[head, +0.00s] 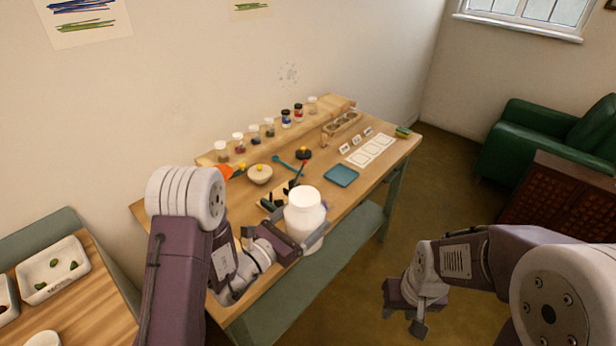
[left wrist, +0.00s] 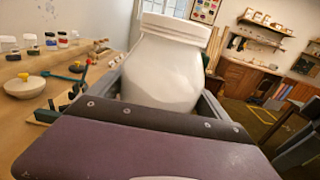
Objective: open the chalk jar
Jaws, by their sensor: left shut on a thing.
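The white chalk jar (head: 306,222) is in my left gripper (head: 301,243), above the front edge of the worktable. It stands roughly upright in the head view, with a white lid (head: 305,196) on top. In the left wrist view the jar (left wrist: 165,72) fills the space between the two fingers, and the lid (left wrist: 176,28) sits at its top. My right gripper (head: 405,318) is empty and its fingers are apart. It is over the floor, to the right of the jar and apart from it.
The worktable (head: 347,203) holds a blue tray (head: 341,176), a bowl (head: 260,175), white cards (head: 370,151) and a rear shelf with several small jars (head: 286,118). A side table with a white tray (head: 52,270) is at left. A green armchair (head: 540,135) is at right.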

